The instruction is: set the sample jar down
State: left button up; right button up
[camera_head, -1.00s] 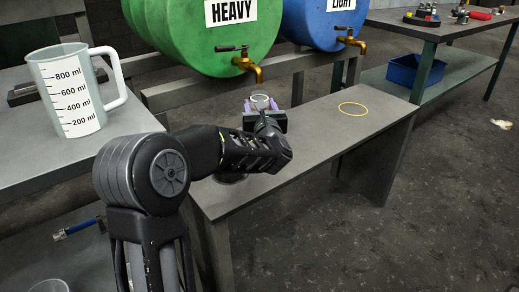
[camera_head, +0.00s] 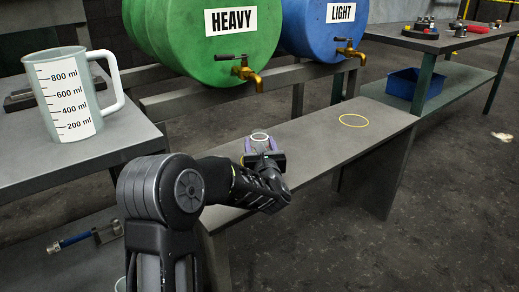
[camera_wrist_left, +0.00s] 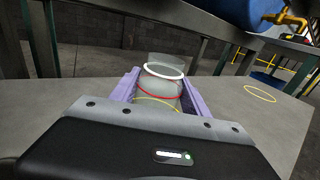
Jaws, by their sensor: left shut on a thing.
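The sample jar (camera_head: 259,135) is clear with a pale rim, over the near end of the narrow bench, below and in front of the HEAVY drum's tap. In the left wrist view the jar (camera_wrist_left: 160,85) looks upright, with a white ring at its top and a red band lower down. My left gripper (camera_head: 262,146) is shut on it, a purple finger on each side. A yellow curved line shows low on the jar; I cannot tell whether it is on the jar or the bench behind. The jar's base is hidden, so contact with the bench is unclear. My right gripper is not in view.
A yellow ring (camera_head: 353,120) marks clear bench (camera_head: 315,140) to the right. The green HEAVY drum (camera_head: 190,45) and blue LIGHT drum (camera_head: 308,35) stand behind with brass taps (camera_head: 247,75). A measuring jug (camera_head: 68,95) stands on the left table. A blue bin (camera_head: 412,85) sits on a shelf.

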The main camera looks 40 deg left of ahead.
pick_arm(q)
jog(key=shift+f, duration=0.2)
jog(key=shift+f, duration=0.15)
jog(key=o, duration=1.6)
jog(key=shift+c, duration=0.2)
jog(key=shift+r, duration=0.2)
jog(key=shift+s+d, duration=0.1)
jog(key=shift+s, duration=0.05)
jog(key=p+v, duration=0.1)
jog(key=v, duration=1)
jog(key=shift+s+d+p, duration=0.25)
jog(key=shift+p, duration=0.05)
